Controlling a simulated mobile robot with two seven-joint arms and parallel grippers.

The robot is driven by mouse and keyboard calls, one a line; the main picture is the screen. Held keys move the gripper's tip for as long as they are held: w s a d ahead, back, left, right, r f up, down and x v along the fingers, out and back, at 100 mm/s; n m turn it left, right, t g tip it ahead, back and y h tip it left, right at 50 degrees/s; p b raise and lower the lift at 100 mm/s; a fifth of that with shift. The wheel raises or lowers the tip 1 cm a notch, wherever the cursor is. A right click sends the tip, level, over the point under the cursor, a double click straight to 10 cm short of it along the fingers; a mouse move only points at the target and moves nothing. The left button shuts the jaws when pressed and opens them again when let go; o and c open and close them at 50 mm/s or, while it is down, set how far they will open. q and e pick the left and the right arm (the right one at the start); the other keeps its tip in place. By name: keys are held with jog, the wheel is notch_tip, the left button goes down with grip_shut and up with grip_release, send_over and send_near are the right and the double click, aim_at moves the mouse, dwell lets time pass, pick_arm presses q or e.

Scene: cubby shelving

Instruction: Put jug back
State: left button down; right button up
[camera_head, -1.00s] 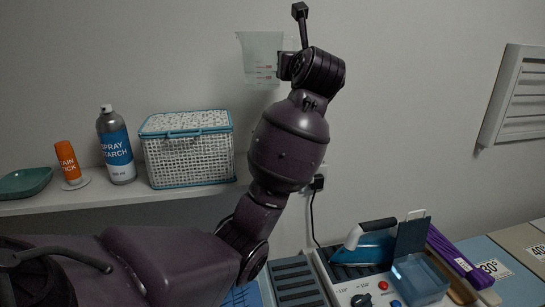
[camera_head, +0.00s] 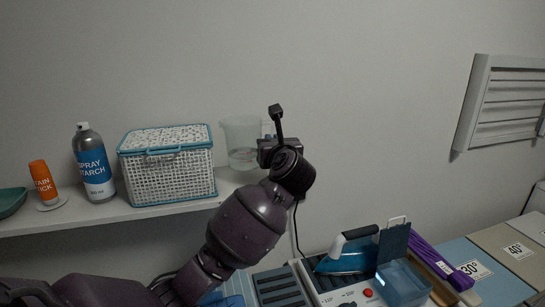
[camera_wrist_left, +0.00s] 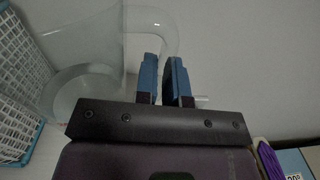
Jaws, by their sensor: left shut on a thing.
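The clear plastic jug (camera_head: 240,140) is upright at the right end of the wall shelf (camera_head: 130,211), just right of the wicker basket. Its base is at the level of the shelf top; I cannot tell whether it touches. My left gripper (camera_head: 268,132) is at the jug's right side, shut on its handle. In the left wrist view the blue fingers (camera_wrist_left: 165,80) are on either side of the handle, and the jug's body (camera_wrist_left: 85,50) stands to their left. My arm hides part of the shelf's right end. My right gripper is out of view.
The white basket with teal trim (camera_head: 168,165) stands close to the jug's left. A spray starch can (camera_head: 93,165), an orange stain stick (camera_head: 43,184) and a green dish (camera_head: 10,202) are farther left. Below right are a blue iron (camera_head: 345,260) and an open blue tank (camera_head: 402,282).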

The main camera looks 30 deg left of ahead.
pick_arm(q)
jog(key=shift+f, duration=1.85)
jog(key=c, duration=1.2)
grip_release()
jog(key=shift+f, duration=0.15)
jog(key=shift+r, duration=0.2)
jog(key=b+v, duration=0.2)
jog(key=v, duration=1)
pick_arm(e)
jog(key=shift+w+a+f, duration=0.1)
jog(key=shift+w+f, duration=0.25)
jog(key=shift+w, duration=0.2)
pick_arm(q)
jog(key=shift+s, duration=0.1)
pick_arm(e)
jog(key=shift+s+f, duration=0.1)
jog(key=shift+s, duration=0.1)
